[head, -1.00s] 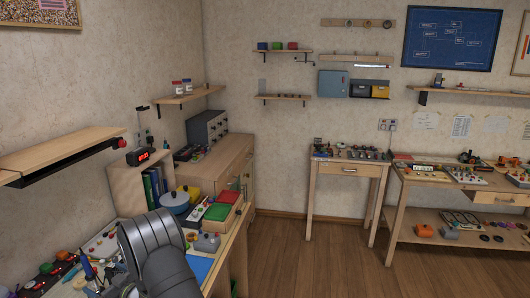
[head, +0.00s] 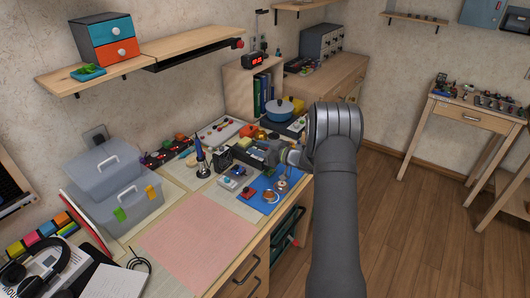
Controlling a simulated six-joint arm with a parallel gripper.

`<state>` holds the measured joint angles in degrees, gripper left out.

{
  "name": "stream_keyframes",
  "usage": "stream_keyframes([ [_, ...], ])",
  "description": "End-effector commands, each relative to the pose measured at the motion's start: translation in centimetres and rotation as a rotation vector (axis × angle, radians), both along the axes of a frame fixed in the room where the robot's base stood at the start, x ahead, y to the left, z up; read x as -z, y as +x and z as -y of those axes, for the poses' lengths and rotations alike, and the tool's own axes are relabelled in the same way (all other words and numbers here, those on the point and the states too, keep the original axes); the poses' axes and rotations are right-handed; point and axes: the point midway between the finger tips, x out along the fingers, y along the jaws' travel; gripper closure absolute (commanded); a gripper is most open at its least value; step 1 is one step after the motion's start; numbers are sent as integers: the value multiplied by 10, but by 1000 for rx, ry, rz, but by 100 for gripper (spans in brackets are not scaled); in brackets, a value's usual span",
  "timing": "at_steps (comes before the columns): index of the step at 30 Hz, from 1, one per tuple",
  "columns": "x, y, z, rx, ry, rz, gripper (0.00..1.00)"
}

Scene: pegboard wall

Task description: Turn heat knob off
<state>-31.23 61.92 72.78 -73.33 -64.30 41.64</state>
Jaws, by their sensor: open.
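I cannot make out a heat knob for certain at this size. A soldering iron with a blue handle (head: 200,155) stands upright in a holder on the workbench. A small dark box (head: 223,160) stands just right of it; whether it carries a knob is too small to tell. My arm reaches in from the lower right, and my gripper (head: 262,154) points left over the bench, right of the dark box. Its jaws are small in the picture and partly blend with the items behind. I see nothing held in it.
A light box with a red button (head: 231,182) and a blue mat (head: 268,190) with small parts lie in front. Stacked grey bins (head: 118,190) are at left. The pink mat (head: 195,245) is bare. A shelf (head: 140,58) overhangs the bench.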

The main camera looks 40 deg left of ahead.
Motion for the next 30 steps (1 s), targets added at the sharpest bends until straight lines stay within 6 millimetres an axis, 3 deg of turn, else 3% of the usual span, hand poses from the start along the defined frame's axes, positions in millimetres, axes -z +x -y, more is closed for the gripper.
stream_keyframes([
  [1,-1,20,23,-8,-34,5,57],
  [6,5,61,87,-40,-168,-1,57],
  [9,8,75,113,-47,-228,-7,57],
  [13,11,83,128,-50,-267,-13,57],
  [20,21,81,109,-54,-274,-14,57],
  [30,50,75,40,-54,-272,-13,57],
])
